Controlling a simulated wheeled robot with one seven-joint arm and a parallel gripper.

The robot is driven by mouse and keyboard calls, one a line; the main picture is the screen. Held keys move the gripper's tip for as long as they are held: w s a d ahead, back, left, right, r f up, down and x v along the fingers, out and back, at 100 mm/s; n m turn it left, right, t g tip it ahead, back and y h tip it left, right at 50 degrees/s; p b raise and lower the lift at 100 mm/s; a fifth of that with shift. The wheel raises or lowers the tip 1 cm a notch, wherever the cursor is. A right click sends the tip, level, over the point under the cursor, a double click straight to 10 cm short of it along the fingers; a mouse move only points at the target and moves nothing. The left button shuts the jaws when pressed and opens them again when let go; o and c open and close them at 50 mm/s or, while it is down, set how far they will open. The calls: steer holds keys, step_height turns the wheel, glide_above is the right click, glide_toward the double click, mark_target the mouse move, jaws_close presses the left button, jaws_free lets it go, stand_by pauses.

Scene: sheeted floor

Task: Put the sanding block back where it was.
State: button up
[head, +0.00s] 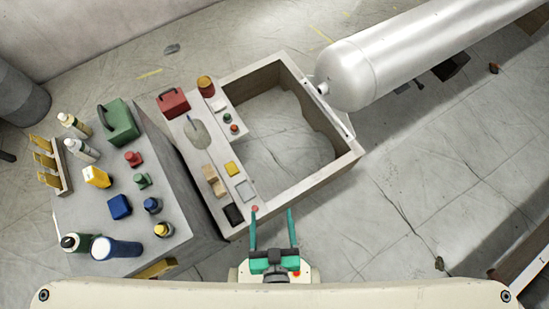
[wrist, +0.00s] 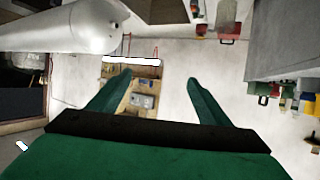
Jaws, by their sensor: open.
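My gripper (head: 272,212) is open, its two green fingers apart with nothing between them, near the front corner of an open-topped wooden box (head: 345,165). It also shows in the wrist view (wrist: 150,88). No piece is plainly marked as the sanding block, so I cannot tell which it is. Small blocks lie on the box's left ledge: a yellow block (head: 233,169), a tan stepped piece (head: 213,181), a dark block (head: 233,214) and a light grey rectangular piece (head: 245,191). A rack (head: 63,172) with tan-yellow pieces stands at the far left.
A grey bench (head: 90,235) at left bears several bottles, a green case (head: 119,122) and a blue block (head: 119,207). A red toolbox (head: 173,102) sits by the ledge's far end. A large white cylinder (head: 400,55) lies at upper right. The floor at right is mostly clear.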

step_height(320, 180, up, 8)
steer(key=s+m+t+h, duration=0.1)
steer(key=shift+s+d+t, duration=0.2)
steer(key=shift+d+t, duration=0.2)
steer(key=shift+d, duration=0.05)
